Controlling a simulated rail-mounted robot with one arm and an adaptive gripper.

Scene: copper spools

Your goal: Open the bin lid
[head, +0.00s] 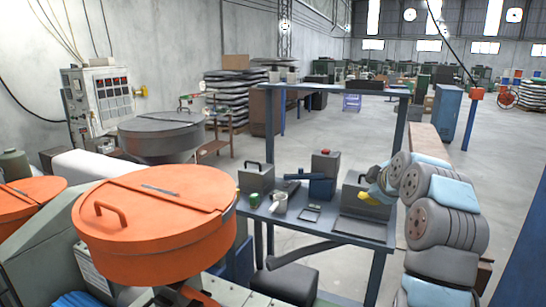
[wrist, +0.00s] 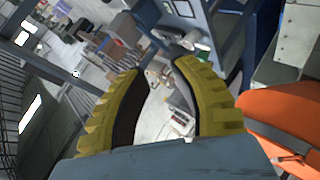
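The orange round bin (head: 150,255) stands at the front left in the head view. Its flat orange lid (head: 185,185) lies down shut, with a seam and a dark hinge strip across it. A small orange handle (head: 110,213) stands up on the lid's near left part. My gripper (head: 372,192), with yellow fingers, is far to the right of the bin, above the right end of the workbench. In the wrist view my gripper (wrist: 160,66) has its fingers apart with nothing between them. Part of an orange bin (wrist: 285,115) shows at that view's right edge.
A blue-framed workbench (head: 290,228) with boxes, a green can (head: 254,200) and tools stands between the bin and my arm. Another orange bin (head: 25,200) is at the far left. A grey drum (head: 160,135) stands behind. Open floor lies beyond the bench.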

